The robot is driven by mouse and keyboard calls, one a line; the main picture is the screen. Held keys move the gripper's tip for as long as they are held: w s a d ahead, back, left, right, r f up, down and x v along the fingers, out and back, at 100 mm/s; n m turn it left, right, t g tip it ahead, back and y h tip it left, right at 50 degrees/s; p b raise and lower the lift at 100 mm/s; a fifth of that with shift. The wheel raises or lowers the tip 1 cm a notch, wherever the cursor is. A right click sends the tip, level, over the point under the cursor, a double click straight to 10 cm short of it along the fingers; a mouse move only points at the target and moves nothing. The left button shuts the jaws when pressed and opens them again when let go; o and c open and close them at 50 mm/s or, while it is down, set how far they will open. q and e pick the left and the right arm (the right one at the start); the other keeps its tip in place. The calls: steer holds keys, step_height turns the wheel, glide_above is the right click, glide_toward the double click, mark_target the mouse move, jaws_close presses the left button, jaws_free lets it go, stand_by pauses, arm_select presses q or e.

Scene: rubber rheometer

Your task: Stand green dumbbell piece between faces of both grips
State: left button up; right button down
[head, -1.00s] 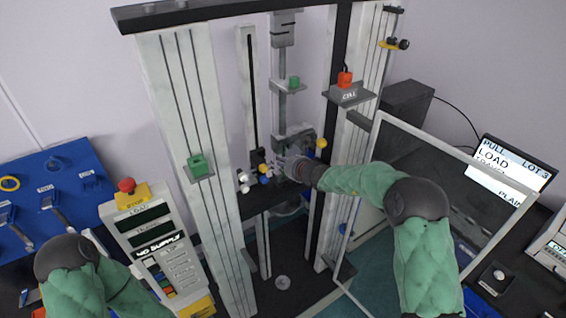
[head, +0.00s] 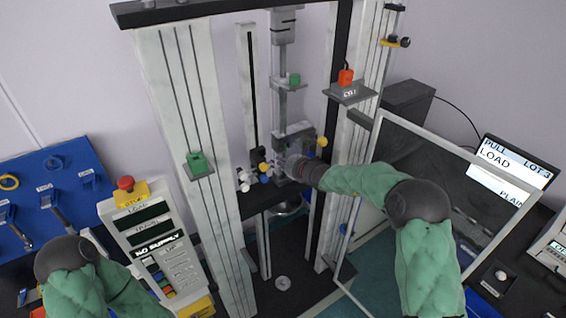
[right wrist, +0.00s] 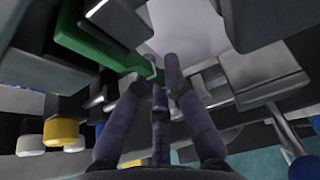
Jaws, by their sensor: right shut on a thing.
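In the right wrist view, a green piece (right wrist: 92,40) runs slantwise from the upper left to my fingertips. My right gripper (right wrist: 161,66) has its purple-grey fingers shut on its near end. Grey metal grip blocks stand close on both sides: one at the upper left (right wrist: 118,18), beside the green piece, and one at the right (right wrist: 262,75). I cannot tell whether the piece touches their faces. In the head view, my right gripper (head: 284,166) reaches inside the frame at the grips (head: 293,136); the green piece there is hidden. My left gripper is out of sight.
A tall two-column frame (head: 190,130) surrounds the work. A clear door (head: 440,190) stands at the right, beside my right arm. White and yellow knobs (right wrist: 61,132) sit close to the gripper. A control box (head: 160,250) stands at the left, near my left arm.

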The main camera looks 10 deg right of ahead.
steer(key=c, duration=1.3)
jaws_free()
steer(key=shift+o, duration=0.2)
steer(key=shift+s, duration=0.1)
steer(key=v, duration=1.1)
steer(key=shift+s+r, duration=0.15)
steer(key=shift+s, duration=0.2)
steer(key=shift+d, duration=0.15)
